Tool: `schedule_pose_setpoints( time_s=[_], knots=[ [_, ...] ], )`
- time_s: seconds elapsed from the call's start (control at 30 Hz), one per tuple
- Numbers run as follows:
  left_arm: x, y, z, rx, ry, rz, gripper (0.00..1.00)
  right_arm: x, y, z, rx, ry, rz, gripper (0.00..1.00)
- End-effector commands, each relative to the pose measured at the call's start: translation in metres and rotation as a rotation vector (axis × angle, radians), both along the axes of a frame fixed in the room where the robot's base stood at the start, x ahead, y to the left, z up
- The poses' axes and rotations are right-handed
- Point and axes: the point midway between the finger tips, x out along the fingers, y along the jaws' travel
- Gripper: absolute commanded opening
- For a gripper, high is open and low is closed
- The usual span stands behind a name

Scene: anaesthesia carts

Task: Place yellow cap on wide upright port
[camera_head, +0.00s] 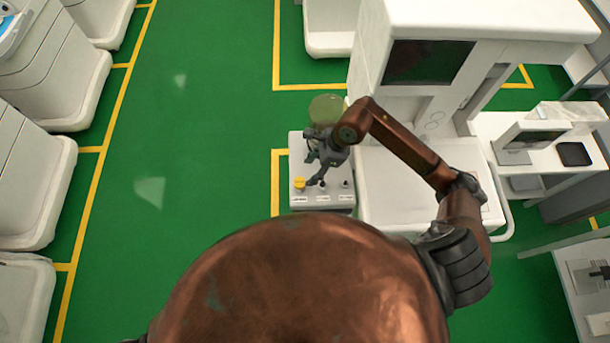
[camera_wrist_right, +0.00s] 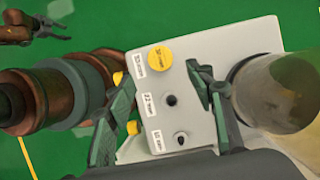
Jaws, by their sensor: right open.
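The yellow cap (camera_head: 299,183) sits at the left end of a row on a small white panel (camera_head: 300,152). In the right wrist view the cap (camera_wrist_right: 161,57) lies beside the top label, and whatever is under it is hidden. Two dark port openings, a middle one (camera_wrist_right: 171,100) and a lower one (camera_wrist_right: 182,138), are beside the other labels. My right gripper (camera_wrist_right: 158,74) is open and empty, its fingers apart on either side of the panel's port row; contact with the cap is not visible. My left gripper (camera_wrist_right: 52,30) shows small at top left of the wrist view; its finger gap is unclear.
A clear cylinder (camera_head: 327,108) stands behind the panel, close to one right finger in the wrist view (camera_wrist_right: 278,95). A large white cart (camera_head: 400,190) is right of the panel. Yellow bits (camera_wrist_right: 132,127) show at the panel's side. Green floor is clear to the left.

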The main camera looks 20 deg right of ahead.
Motion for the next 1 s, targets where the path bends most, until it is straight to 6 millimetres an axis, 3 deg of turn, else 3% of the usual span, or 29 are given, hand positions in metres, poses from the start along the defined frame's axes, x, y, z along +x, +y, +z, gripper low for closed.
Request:
schedule_pose_setpoints(
  time_s=[0.1,0.3,1.0],
  knots=[
    [0.000,0.000,-0.002,0.000,0.000,0.000,0.40,-0.001,-0.007,0.016,-0.002,-0.004,-0.001,0.49],
    [0.000,0.000,-0.003,0.000,0.000,0.000,0.40,-0.003,-0.011,0.029,0.000,0.000,0.000,0.49],
    [0.000,0.001,-0.003,0.001,0.000,0.000,0.40,-0.003,-0.011,0.029,0.000,0.000,-0.001,0.49]
  ],
)
